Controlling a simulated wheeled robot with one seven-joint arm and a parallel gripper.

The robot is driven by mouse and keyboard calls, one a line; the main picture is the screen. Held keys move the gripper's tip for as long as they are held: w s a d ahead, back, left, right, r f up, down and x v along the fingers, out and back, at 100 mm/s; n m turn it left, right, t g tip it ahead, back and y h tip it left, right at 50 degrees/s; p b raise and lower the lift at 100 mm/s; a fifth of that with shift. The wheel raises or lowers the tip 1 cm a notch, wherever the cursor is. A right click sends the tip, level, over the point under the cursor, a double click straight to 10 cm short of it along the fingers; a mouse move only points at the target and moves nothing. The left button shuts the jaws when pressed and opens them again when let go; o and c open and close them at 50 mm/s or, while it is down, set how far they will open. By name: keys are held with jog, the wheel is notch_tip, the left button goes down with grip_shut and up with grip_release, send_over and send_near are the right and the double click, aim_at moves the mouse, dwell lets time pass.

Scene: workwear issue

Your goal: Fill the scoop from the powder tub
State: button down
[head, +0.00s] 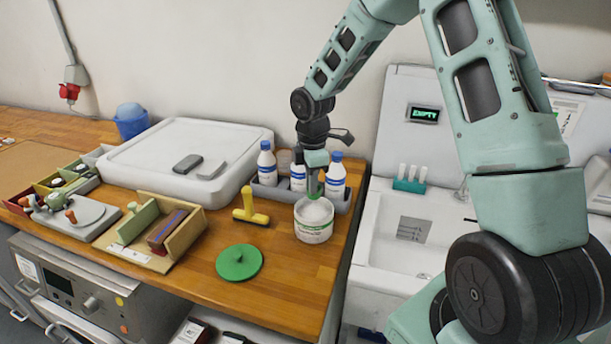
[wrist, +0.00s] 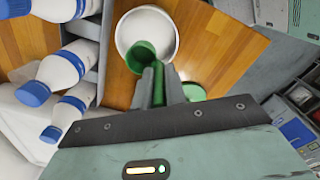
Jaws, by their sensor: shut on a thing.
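The white powder tub (head: 313,232) stands open near the front right of the wooden worktop, with pale contents showing. My gripper (head: 315,180) points down just above it, shut on the green scoop (head: 312,190). In the wrist view the tub (wrist: 168,17) is at the top, and the fingers of my gripper (wrist: 158,88) close on the scoop's handle. The scoop's round bowl (wrist: 146,56) overlaps the tub's near rim. I see green inside the bowl and no clear powder. Whether the bowl is above or inside the tub is hard to tell. The green lid (head: 239,262) lies flat on the worktop.
White bottles with blue caps (head: 335,180) stand in a grey rack (head: 343,203) close behind the tub. A yellow T-shaped tool (head: 250,207) and a wooden box (head: 160,235) are to the left. A white sink unit (head: 400,260) lies right of the worktop edge.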

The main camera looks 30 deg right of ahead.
jog(key=shift+f+b, duration=2.5)
jog(key=shift+f, duration=0.4)
jog(key=shift+s+f, duration=0.15)
jog(key=shift+f, duration=0.4)
dwell(0.3)
jog(key=shift+r, duration=0.1)
notch_tip(320, 180, up, 7)
jog(key=p, duration=0.6)
jog(key=shift+p, duration=0.3)
dwell(0.6)
